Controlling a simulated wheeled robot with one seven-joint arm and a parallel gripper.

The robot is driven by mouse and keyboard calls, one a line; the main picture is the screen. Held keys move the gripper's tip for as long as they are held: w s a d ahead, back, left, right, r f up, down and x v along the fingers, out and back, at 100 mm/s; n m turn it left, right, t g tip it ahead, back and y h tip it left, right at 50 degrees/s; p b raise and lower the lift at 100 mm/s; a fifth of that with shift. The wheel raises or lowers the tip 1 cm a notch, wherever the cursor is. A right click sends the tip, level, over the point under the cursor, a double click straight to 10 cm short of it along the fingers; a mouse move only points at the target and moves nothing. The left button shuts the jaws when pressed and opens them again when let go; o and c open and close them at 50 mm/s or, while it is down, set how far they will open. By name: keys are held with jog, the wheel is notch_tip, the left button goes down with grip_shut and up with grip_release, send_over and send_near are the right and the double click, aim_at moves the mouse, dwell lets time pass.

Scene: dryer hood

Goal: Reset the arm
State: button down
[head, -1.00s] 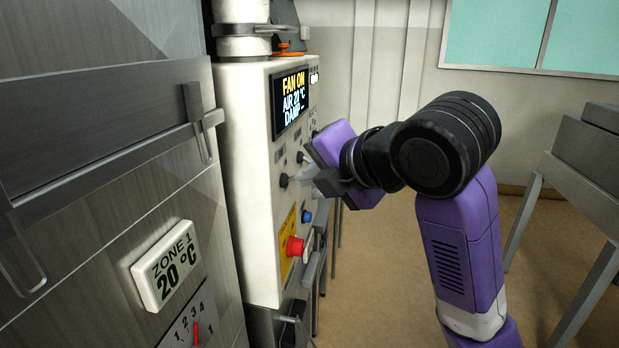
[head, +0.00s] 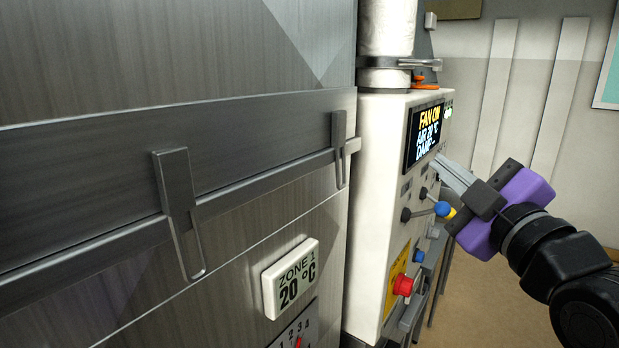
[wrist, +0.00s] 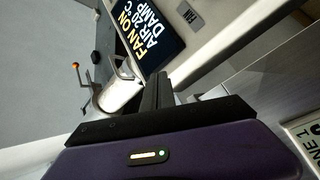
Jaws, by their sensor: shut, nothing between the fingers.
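My gripper (head: 440,166) is at the right of the head view, its grey fingers together and empty. The fingertips point up and left toward the control box (head: 370,200), close to the lower right of its screen. I cannot tell whether they touch the box. In the wrist view the shut fingers (wrist: 158,88) point at the edge of the screen (wrist: 148,35). The screen (head: 424,135) reads FAN ON, AIR 20 °C, DAMP. Below it are dark switch knobs (head: 406,214), and a blue ball (head: 442,209) and yellow tip beside my gripper.
A red button (head: 403,285) and a blue button (head: 419,256) sit low on the box. A grey metal cabinet (head: 250,60) with latches fills the left, with a ZONE 1 20 °C display (head: 290,278). Open floor (head: 500,310) lies right of the box.

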jog(key=s+d+f+m+t+h, duration=0.1)
jog(key=s+f+m+h, duration=0.2)
jog(key=s+f+m, duration=0.55)
jog(key=s+d+f+m+t+h, duration=0.1)
jog(key=s+d+f+m+h, duration=0.15)
jog(key=s+f+m, duration=0.6)
jog(key=s+a+f+n+g+y, duration=0.1)
jog(key=s+f+g, duration=0.2)
jog(key=s+f, duration=0.7)
jog(key=s+a+f+n+g, duration=0.2)
jog(key=s+f, duration=0.8)
jog(key=s, duration=0.6)
jog(key=shift+a+g+y, duration=0.15)
jog(key=shift+g+y, duration=0.2)
jog(key=shift+g, duration=0.55)
jog(key=shift+f, duration=0.1)
